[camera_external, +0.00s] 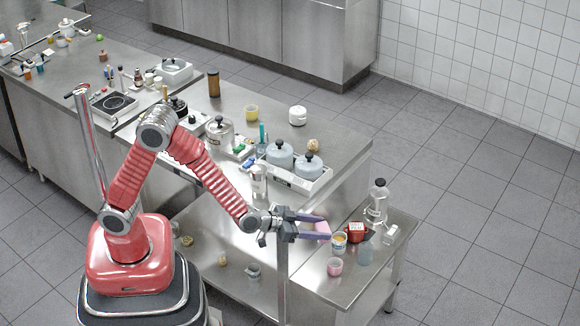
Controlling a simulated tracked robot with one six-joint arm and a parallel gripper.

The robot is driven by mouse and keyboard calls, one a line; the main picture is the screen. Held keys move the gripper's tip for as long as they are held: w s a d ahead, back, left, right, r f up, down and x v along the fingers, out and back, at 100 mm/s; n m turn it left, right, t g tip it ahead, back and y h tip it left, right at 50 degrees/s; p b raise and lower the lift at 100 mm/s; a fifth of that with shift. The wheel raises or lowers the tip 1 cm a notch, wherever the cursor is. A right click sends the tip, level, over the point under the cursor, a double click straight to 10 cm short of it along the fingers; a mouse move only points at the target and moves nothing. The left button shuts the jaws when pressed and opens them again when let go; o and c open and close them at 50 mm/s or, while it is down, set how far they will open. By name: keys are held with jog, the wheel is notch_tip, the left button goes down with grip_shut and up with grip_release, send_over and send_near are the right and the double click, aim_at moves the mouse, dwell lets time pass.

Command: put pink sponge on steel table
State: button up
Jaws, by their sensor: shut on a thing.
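My gripper (318,229) is at the end of the red arm, above the left edge of a low steel side table (318,285). It is shut on the pink sponge (323,228), which shows between the dark purple fingers. The sponge is held above the table top; the exact height is hard to tell. Part of the sponge is hidden by the fingers. A larger steel table (345,160) stands behind the gripper, with many things on it.
Two lidded pots (308,165) stand on the larger table. The side table's front part is clear.

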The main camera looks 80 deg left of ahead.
jog(key=shift+s+a+m+h, duration=0.4)
jog(key=shift+s+a+h, duration=0.1)
jog(key=shift+s, duration=0.2)
jog(key=s+a+r, duration=0.2)
jog(key=s+a, duration=0.2)
jog(key=a, duration=0.5)
jog(key=shift+r, duration=0.2)
jog(key=shift+r, duration=0.1)
